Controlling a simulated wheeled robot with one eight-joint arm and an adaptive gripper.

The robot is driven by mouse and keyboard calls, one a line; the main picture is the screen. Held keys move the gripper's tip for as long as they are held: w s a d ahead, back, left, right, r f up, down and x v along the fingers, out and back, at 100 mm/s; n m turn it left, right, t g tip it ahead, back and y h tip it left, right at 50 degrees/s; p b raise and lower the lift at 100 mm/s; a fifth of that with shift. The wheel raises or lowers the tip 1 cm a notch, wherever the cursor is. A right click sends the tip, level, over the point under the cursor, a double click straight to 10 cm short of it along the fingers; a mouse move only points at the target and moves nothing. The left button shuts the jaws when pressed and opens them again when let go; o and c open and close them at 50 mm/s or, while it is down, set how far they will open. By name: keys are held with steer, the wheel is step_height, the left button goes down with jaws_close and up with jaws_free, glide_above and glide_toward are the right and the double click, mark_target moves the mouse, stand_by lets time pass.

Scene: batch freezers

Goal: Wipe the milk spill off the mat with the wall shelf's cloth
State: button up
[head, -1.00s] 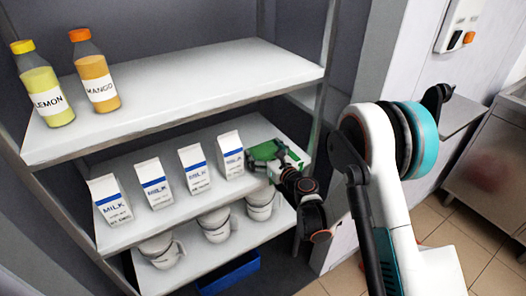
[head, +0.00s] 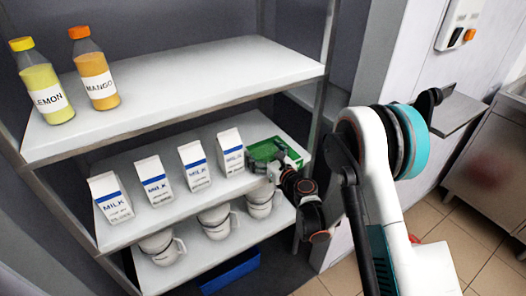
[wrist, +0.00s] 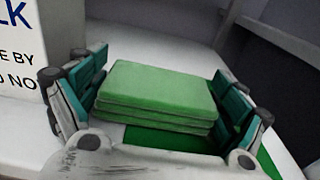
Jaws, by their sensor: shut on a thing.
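A green folded cloth (wrist: 155,90), stacked in several layers, lies between the two teal fingers of my gripper (wrist: 160,82) in the wrist view. My gripper is shut on it from both sides. A flat green surface shows just under and in front of the cloth. In the head view the green cloth (head: 274,149) is at the right end of the rack's middle shelf, with my gripper (head: 272,167) at its near side, partly hidden by my arm. I see no milk spill, and no mat that I can make out for certain.
Several milk cartons (head: 229,152) stand left of the cloth, the nearest close to my gripper. The top shelf (head: 200,80) carries a lemon bottle (head: 45,92) and a mango bottle (head: 95,80). Cups (head: 217,221) stand below, above a blue bin (head: 230,271). A rack post (head: 318,120) rises at the right.

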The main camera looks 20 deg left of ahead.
steer(key=shift+f, duration=0.1)
steer(key=shift+w+d, duration=2.3)
steer(key=shift+w, duration=0.3)
steer(key=shift+w+d, duration=1)
steer(key=shift+w, duration=0.3)
steer(key=shift+f, duration=0.1)
